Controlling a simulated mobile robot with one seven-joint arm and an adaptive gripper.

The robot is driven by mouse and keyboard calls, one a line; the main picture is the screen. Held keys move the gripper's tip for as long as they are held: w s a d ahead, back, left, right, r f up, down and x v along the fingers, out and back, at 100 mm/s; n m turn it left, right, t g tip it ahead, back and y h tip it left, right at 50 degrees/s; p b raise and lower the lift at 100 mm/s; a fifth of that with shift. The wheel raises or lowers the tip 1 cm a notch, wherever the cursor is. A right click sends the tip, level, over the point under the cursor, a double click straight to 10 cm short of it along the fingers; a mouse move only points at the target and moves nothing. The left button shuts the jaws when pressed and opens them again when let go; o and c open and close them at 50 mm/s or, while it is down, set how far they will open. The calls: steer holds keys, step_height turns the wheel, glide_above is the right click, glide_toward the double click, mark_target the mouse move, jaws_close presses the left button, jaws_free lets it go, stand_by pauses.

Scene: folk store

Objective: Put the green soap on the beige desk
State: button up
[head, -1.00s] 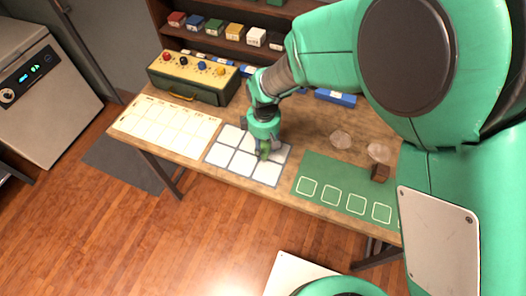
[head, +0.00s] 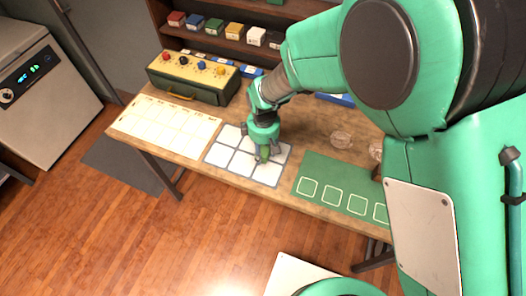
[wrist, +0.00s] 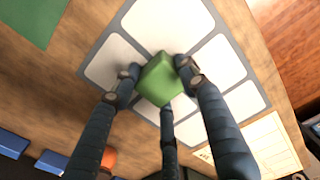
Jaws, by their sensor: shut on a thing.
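The green soap (wrist: 159,79) is a small green block in the wrist view, held between the dark fingers of my gripper (wrist: 157,72). In the head view my gripper (head: 262,154) points down over the white-celled grey mat (head: 213,158) on the wooden desk (head: 295,150). The fingers are shut on the soap. In the wrist view the soap covers the middle of the mat. I cannot tell whether it touches the mat or hangs just above it. The fingers mostly hide the soap in the head view.
A cream grid sheet (head: 165,128) lies left of the mat, and a green mat with white squares (head: 333,193) lies right. A green box with coloured knobs (head: 190,80) and blue items stand behind. Clear discs (head: 341,139) lie behind the green mat. Shelves hold small boxes (head: 235,30).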

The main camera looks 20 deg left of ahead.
mark_target(263, 150)
steer(key=shift+f, duration=0.15)
steer(key=o, duration=1.2)
step_height(263, 150, up, 12)
steer(key=p, duration=0.2)
steer(key=shift+p, duration=0.35)
steer(key=shift+d, duration=0.1)
steer(key=shift+r, duration=0.2)
